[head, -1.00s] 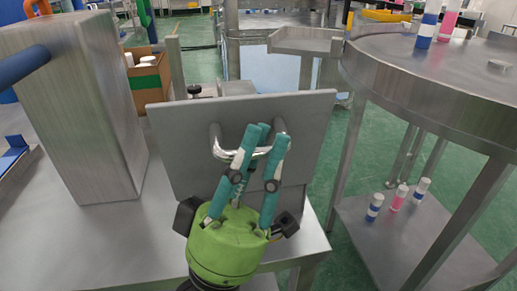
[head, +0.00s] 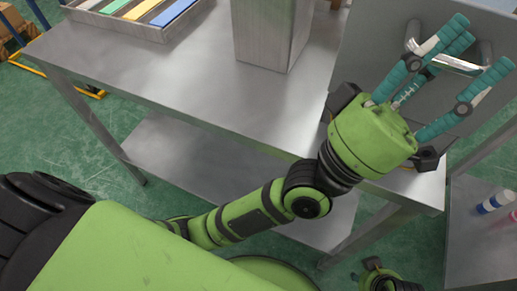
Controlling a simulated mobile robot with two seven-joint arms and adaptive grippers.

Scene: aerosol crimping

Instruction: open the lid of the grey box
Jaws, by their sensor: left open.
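The grey lid (head: 372,45) of the grey box stands tilted up at the upper right in the head view, cut off by the picture's edge. Its bent metal handle (head: 453,64) faces me. My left gripper (head: 470,46) is open, with its teal fingers spread at the handle, some on either side of it. I cannot tell whether the fingers touch the handle. The box body is mostly hidden behind the lid and gripper. Part of what looks like my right gripper (head: 388,283) shows at the bottom edge; its fingers are out of view.
The steel table (head: 180,85) has clear room left of the lid. A tall steel block (head: 265,35) and a tray of coloured strips (head: 150,14) stand at its back. A lower shelf (head: 475,240) at the right holds small bottles (head: 494,202).

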